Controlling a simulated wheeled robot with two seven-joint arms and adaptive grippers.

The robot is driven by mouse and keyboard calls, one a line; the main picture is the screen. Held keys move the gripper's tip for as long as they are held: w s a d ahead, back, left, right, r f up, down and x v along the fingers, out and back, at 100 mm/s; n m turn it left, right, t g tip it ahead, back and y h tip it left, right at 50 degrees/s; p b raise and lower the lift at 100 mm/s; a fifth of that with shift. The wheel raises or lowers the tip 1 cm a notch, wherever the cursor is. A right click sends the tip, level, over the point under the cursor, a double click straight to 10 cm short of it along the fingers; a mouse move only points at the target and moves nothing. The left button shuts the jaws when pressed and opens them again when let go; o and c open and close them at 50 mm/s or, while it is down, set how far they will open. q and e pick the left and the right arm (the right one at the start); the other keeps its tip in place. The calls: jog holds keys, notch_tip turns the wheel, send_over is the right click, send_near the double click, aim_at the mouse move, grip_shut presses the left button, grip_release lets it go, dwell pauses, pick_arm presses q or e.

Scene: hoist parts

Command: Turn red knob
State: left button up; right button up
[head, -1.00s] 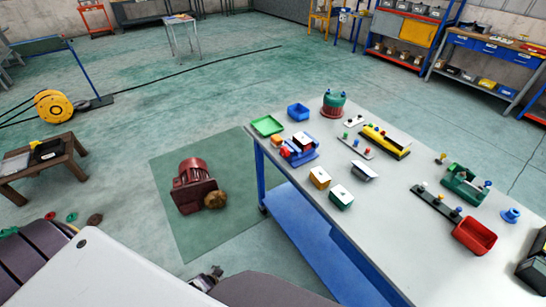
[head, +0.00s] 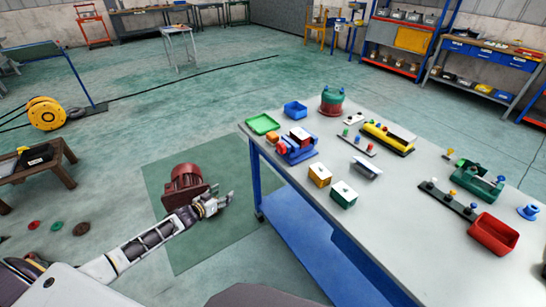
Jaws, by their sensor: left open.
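Several small knobs stand on the table. My left gripper (head: 222,203) is open and empty, left of the table and apart from the knobs. My right gripper is not in view.
The grey table (head: 410,235) has blue legs. It carries a blue vise-like device (head: 297,153), a green tray (head: 262,124), boxes, a yellow device (head: 388,138) and a red bin (head: 493,234). A wooden stool (head: 62,168) and yellow reel (head: 46,113) stand left.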

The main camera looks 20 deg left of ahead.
pick_arm(q)
jog(key=w+d+r+m+t+h+b, duration=0.1)
jog(key=w+d+r+h+b, duration=0.1)
jog(key=r, duration=0.4)
jog(key=w+d+r+m+h+b, duration=0.1)
jog(key=w+d+r+h+b, duration=0.15)
jog(key=r, duration=0.35)
jog(key=m+h+b, duration=0.2)
jog(key=h+b, duration=0.2)
send_near(279, 149)
jog(key=v, duration=0.6)
jog(key=shift+w+d+r, duration=0.1)
jog(key=shift+r, duration=0.25)
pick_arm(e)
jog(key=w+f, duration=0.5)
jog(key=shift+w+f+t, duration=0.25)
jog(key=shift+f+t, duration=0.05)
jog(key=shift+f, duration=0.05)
pick_arm(q)
jog(key=shift+w+d, duration=0.1)
jog(key=shift+w, duration=0.1)
jog(key=shift+x, duration=5.5)
jog(key=shift+f+x, duration=0.2)
jog(key=shift+x, duration=1)
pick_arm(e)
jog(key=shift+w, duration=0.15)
